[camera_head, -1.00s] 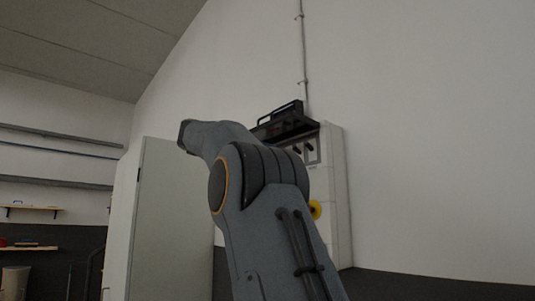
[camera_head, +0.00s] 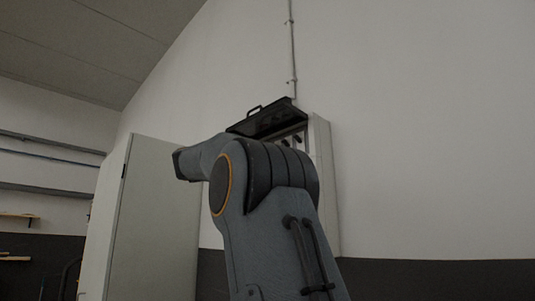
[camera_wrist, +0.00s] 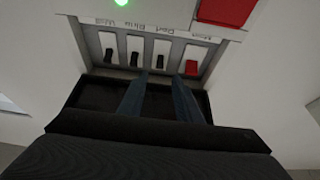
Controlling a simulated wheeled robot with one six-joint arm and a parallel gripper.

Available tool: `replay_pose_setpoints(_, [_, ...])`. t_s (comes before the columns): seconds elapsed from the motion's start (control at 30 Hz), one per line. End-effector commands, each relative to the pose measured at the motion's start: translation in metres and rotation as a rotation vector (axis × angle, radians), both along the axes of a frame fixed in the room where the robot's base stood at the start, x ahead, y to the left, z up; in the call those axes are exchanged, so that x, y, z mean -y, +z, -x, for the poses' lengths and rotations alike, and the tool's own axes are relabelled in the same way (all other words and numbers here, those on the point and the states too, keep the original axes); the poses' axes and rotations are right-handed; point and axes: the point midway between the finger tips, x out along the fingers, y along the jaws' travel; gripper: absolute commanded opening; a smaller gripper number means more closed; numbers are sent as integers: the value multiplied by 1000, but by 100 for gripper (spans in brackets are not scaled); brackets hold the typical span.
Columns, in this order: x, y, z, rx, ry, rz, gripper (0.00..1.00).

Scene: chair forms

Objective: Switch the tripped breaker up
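In the wrist view, a row of breaker switches sits in pale slots near the top. Several are black, among them a left one (camera_wrist: 108,55), a middle one (camera_wrist: 134,58) and a right one (camera_wrist: 160,61). A red switch (camera_wrist: 192,67) is at the right end. All levers lie toward the lower end of their slots in this picture; I cannot tell which is tripped. My gripper (camera_wrist: 159,82) is open and empty, its two dark fingers just below the row, apart from each other. In the head view my arm hides the gripper and most of the breaker box (camera_head: 323,160).
A black cover with a handle (camera_head: 268,118) stands out from the box top. The wrist view shows a green light (camera_wrist: 122,2) and a red block (camera_wrist: 226,10). A tall grey door panel (camera_head: 158,215) stands left of my arm.

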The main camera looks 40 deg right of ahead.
Motion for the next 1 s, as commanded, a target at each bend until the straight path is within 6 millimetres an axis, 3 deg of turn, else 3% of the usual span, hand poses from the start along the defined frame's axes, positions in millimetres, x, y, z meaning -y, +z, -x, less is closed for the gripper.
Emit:
replay_pose_setpoints(0.4, [56,26,-3,1,-3,-2,31])
replay_pose_setpoints(0.83, [67,28,-5,1,-1,-2,31])
replay_pose_setpoints(0.87, [67,28,-5,1,-1,-2,30])
replay_pose_setpoints(1.0, [66,29,-5,0,-1,-2,6])
